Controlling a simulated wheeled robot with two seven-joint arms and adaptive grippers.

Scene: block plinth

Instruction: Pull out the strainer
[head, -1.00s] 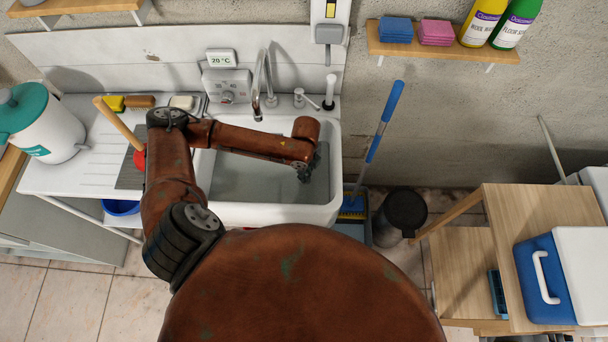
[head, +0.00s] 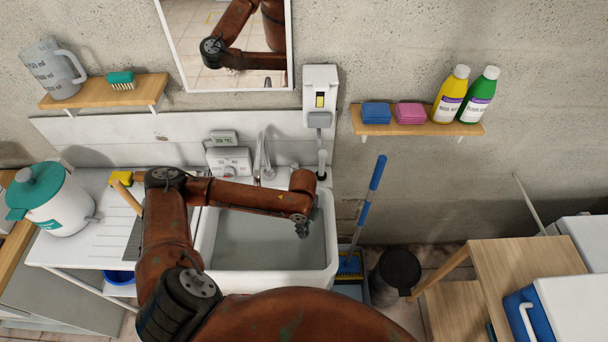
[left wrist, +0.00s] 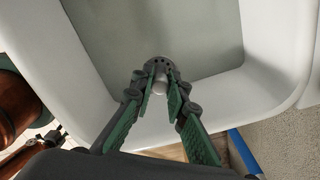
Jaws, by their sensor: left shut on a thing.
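The strainer (left wrist: 163,67) shows in the left wrist view as a small dark disc with holes and a pale grey knob. My left gripper (left wrist: 161,88) is shut on it, with a green-padded finger on each side of the knob. In the head view my left gripper (head: 303,228) hangs at the right side of the white sink (head: 210,248), and the strainer cannot be made out there. I cannot tell how high the strainer is above the basin floor. The drain is not visible. My right gripper is not in view.
A tap (head: 264,158) and a soap dispenser (head: 320,95) are behind the sink. A blue-handled brush (head: 368,205) and a dark bin (head: 396,275) stand to its right. A white jug with a teal lid (head: 55,205) stands at left.

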